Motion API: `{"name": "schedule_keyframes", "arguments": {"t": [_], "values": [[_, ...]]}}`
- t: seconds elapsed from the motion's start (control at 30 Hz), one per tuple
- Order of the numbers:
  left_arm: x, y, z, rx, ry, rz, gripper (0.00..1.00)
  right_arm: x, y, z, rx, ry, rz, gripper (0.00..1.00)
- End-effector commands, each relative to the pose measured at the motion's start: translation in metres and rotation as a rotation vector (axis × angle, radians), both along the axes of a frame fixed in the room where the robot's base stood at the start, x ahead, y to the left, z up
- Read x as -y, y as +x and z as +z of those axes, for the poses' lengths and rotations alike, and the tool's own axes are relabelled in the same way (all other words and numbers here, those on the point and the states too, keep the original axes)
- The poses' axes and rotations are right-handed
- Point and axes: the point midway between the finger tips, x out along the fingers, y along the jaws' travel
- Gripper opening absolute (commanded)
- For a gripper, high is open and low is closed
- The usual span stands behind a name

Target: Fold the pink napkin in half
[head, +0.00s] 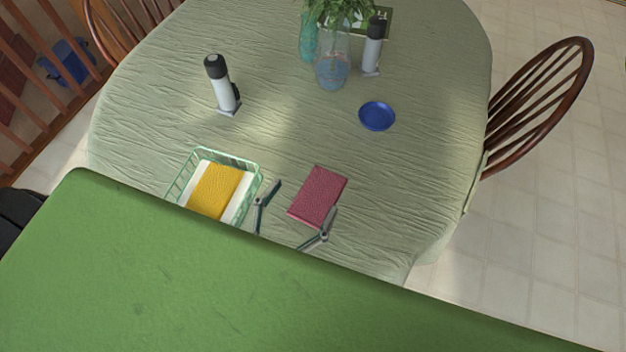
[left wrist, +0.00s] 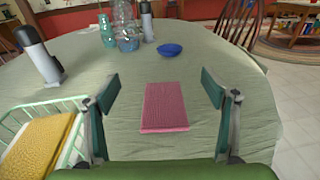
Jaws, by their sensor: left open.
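The pink napkin (head: 318,194) lies flat on the table as a neat rectangle, right of the basket. In the left wrist view the napkin (left wrist: 164,106) sits in the middle of the picture, between the two spread fingers in that view. My left gripper (head: 305,196) is open and empty at the napkin's near end, one finger to its left and one at its near right corner. In the left wrist view both fingers of this gripper (left wrist: 160,83) stand wide apart. Its height above the cloth is hard to tell. My right gripper is not in view.
A green wire basket (head: 257,166) with a yellow napkin (head: 215,191) stands left of the pink one. A blue plate (head: 377,116), a flask (head: 221,84), a second flask (head: 373,47) and a vase (head: 333,68) stand farther back. The cloth (head: 435,150) is clear at right.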

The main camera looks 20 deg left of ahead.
Motion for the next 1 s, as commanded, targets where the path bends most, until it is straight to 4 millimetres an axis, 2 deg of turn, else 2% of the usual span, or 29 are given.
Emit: {"name": "schedule_keyframes", "arguments": {"t": [0.1,0.3,1.0], "values": [[-0.003,-0.024,0.001,-0.006,0.001,-0.002,0.78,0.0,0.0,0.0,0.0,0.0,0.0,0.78],[-0.006,-0.045,0.003,-0.002,0.001,-0.001,0.78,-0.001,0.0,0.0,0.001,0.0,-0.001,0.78],[-0.006,-0.049,0.004,0.0,0.0,-0.001,0.78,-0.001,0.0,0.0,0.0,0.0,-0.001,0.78]]}}
